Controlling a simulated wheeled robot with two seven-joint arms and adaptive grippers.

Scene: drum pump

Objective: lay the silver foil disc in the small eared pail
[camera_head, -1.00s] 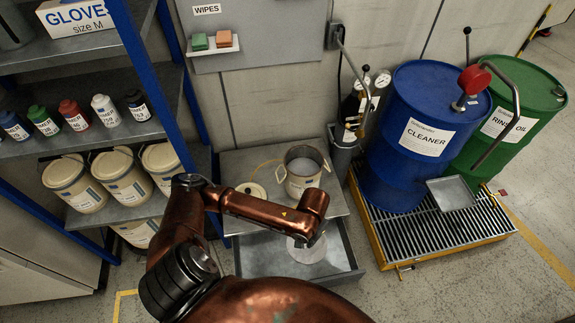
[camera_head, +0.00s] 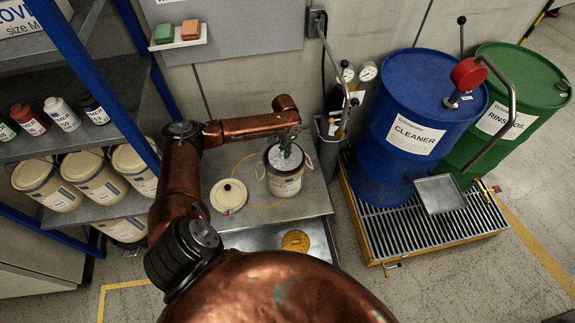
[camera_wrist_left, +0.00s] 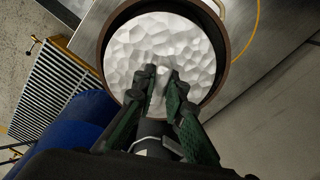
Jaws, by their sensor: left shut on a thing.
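The small eared pail (camera_head: 286,187) stands open on the grey worktop, cream with a label and a wire handle. The silver foil disc (camera_head: 275,158) is at the pail's mouth, inside the rim. In the left wrist view the dimpled disc (camera_wrist_left: 190,45) nearly fills the round opening of the pail (camera_wrist_left: 104,50). My left gripper (camera_head: 286,150) points down over the pail and is shut on the small raised middle of the disc, as the left wrist view also shows (camera_wrist_left: 162,80). I cannot tell how deep the disc sits. My right gripper is not in view.
A cream lid (camera_head: 228,196) lies left of the pail. Below the worktop an open drawer (camera_head: 255,238) holds an orange disc (camera_head: 296,241). A blue drum (camera_head: 415,120) and a green drum (camera_head: 500,110) stand on a grating at right. Shelves with pails are at left.

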